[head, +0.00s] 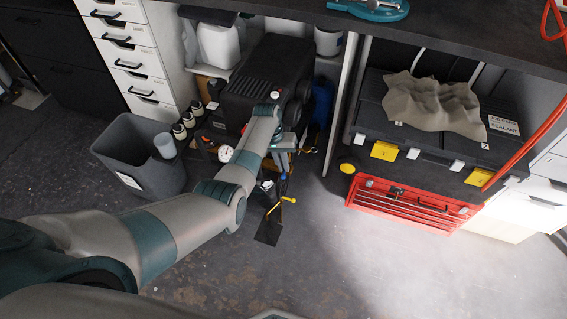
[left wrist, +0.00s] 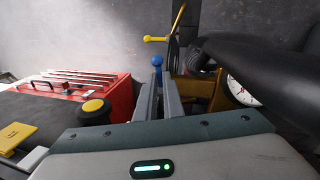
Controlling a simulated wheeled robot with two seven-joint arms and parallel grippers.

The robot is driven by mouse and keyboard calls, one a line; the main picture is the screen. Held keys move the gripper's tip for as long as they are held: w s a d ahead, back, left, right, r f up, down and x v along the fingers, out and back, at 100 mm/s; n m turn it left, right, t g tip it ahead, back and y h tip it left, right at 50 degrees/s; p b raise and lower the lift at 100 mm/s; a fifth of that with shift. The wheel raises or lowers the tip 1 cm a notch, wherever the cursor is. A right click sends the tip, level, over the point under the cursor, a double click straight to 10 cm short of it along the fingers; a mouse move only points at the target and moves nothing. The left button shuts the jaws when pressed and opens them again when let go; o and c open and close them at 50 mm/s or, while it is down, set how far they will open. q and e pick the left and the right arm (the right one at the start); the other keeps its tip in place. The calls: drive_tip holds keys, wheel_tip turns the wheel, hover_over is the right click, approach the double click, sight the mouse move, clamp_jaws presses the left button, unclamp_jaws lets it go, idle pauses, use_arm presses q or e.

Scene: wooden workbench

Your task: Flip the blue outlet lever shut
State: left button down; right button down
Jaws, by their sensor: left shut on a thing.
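The blue outlet lever (left wrist: 157,61) shows as a blue round knob in the left wrist view, right at the tips of my left gripper (left wrist: 160,80). The two grey fingers are close together, shut on the lever; the fingers hide the part below the knob. A lever with a yellow handle (left wrist: 155,39) stands just beyond it, and also shows in the head view (head: 288,200). My right gripper is in neither view.
A round white gauge (left wrist: 241,91) sits close to the right of the fingers; a thick dark part (left wrist: 250,70) crosses beside it. A red toolbox (head: 410,200) stands under the bench, a grey bin (head: 140,160) at left.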

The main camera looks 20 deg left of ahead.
use_arm(q)
drive_tip(key=shift+w+a+m+p, duration=0.1)
drive_tip(key=shift+a+m+p, duration=0.15)
drive_tip(key=shift+m, duration=0.75)
use_arm(e)
drive_tip(key=shift+a+f+t, duration=0.2)
drive_tip(key=shift+f+t, duration=0.1)
use_arm(q)
drive_tip(key=c, duration=1.9)
unclamp_jaws()
drive_tip(key=shift+o, duration=0.2)
drive_tip(key=shift+r, duration=0.1)
